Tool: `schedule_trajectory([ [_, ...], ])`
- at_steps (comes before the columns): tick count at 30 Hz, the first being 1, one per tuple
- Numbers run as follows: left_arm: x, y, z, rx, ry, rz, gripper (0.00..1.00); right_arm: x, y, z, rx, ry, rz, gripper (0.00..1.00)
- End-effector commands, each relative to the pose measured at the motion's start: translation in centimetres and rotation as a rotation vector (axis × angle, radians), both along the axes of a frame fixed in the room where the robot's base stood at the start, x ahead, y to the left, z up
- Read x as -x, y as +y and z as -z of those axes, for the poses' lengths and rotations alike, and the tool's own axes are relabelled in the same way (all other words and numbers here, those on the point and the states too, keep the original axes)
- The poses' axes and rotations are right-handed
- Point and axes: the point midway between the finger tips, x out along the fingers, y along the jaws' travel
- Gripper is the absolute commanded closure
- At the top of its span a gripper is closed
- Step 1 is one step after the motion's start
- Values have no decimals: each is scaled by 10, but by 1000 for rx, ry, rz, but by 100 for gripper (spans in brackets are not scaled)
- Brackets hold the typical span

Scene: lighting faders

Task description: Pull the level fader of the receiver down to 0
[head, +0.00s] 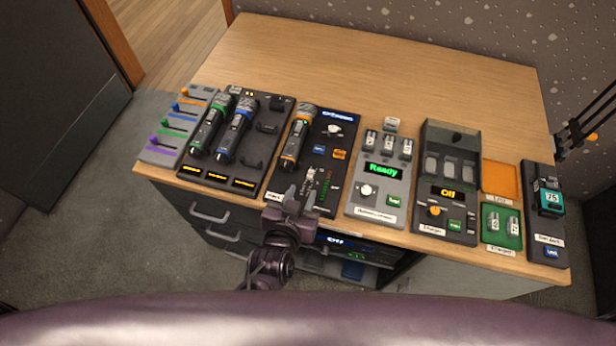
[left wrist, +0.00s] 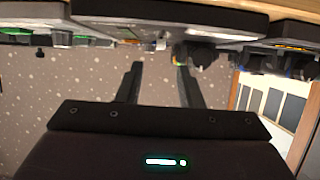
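The receiver (head: 337,150) is a black unit with a blue-lit display at its top, standing on the wooden desk. A microphone with an orange band (head: 298,138) rests along its left side. A red and green level meter (head: 323,187) shows near its front edge. My left gripper (head: 301,190) is over the front of the receiver, beside the meter. It hides part of that area, and I cannot make out the level fader's cap or its setting. In the left wrist view its two fingers (left wrist: 161,82) stand apart with nothing visible between them. My right gripper is not in view.
Left are a colored fader panel (head: 172,149) and a black dock (head: 261,169) with two microphones. Right are a grey "Ready" unit (head: 373,207), a charger showing "Off" (head: 462,209), orange and green trays, and a black unit (head: 546,232). The back of the desk (head: 380,65) is clear.

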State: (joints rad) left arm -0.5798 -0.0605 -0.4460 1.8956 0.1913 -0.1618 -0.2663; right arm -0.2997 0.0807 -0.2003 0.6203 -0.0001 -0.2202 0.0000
Motion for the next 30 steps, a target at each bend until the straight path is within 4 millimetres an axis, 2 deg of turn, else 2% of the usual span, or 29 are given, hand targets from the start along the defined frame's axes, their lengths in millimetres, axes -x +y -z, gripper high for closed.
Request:
schedule_trajectory([
  [6,-33,-8,12,1,-1,-1,66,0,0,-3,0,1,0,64],
  [12,-56,-14,22,1,0,0,66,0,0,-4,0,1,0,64],
  [23,-63,-16,27,0,2,0,66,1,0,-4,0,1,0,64],
  [24,-63,-16,27,0,2,0,68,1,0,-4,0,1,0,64],
  [30,-62,-16,27,0,3,0,94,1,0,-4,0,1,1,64],
])
